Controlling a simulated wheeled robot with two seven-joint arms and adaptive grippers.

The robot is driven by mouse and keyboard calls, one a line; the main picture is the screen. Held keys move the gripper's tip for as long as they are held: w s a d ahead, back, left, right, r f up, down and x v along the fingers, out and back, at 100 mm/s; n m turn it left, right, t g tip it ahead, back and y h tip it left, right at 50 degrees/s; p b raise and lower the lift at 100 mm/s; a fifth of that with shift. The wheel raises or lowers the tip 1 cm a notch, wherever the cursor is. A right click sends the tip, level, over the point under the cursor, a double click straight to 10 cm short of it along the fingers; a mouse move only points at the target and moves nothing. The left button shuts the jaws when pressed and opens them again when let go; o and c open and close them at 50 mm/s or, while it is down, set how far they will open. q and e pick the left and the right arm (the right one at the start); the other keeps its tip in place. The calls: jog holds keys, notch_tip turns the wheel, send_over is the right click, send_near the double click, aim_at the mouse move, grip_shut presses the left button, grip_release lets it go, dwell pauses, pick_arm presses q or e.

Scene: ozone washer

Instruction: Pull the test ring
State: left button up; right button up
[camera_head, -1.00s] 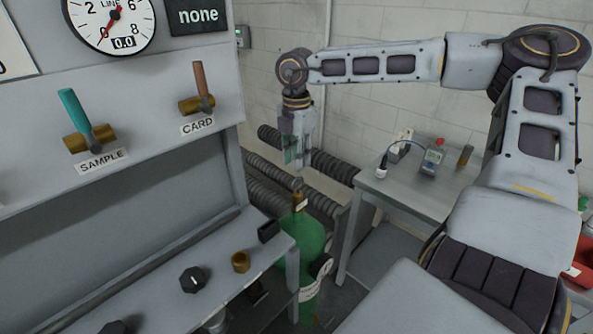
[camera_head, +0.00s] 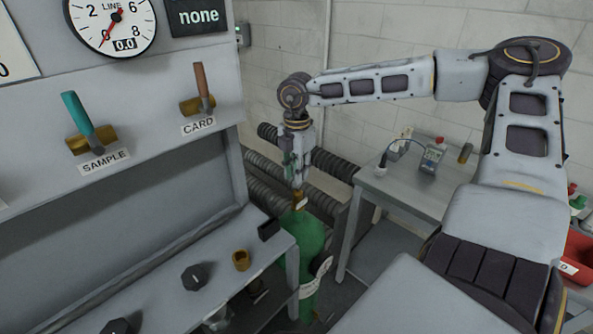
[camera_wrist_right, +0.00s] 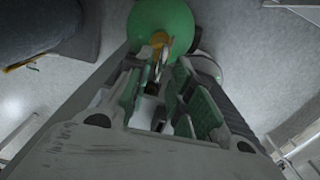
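My right gripper (camera_head: 297,184) hangs pointing down over a green cylinder (camera_head: 302,236) beside the panel. Its fingertips are at the brass valve (camera_head: 300,201) on top of the cylinder. In the right wrist view the green-padded fingers of the right gripper (camera_wrist_right: 161,78) stand apart on either side of a small pale metal piece (camera_wrist_right: 157,66), possibly the test ring. The brass fitting (camera_wrist_right: 159,40) and the green cylinder (camera_wrist_right: 165,18) lie just beyond. I cannot tell whether the fingers touch the piece. My left gripper is out of view.
The panel with the SAMPLE lever (camera_head: 82,122) and CARD lever (camera_head: 203,88) stands at the left above a shelf with black knobs (camera_head: 195,277). Ribbed grey hoses (camera_head: 268,177) lie behind the cylinder. A grey table (camera_head: 400,183) with small devices stands to the right.

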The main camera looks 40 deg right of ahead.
grip_shut()
jog(key=shift+r, duration=0.1)
jog(key=shift+r+b, duration=0.65)
jog(key=shift+r, duration=0.15)
jog(key=shift+o, duration=1.4)
grip_release()
notch_tip(320, 180, up, 12)
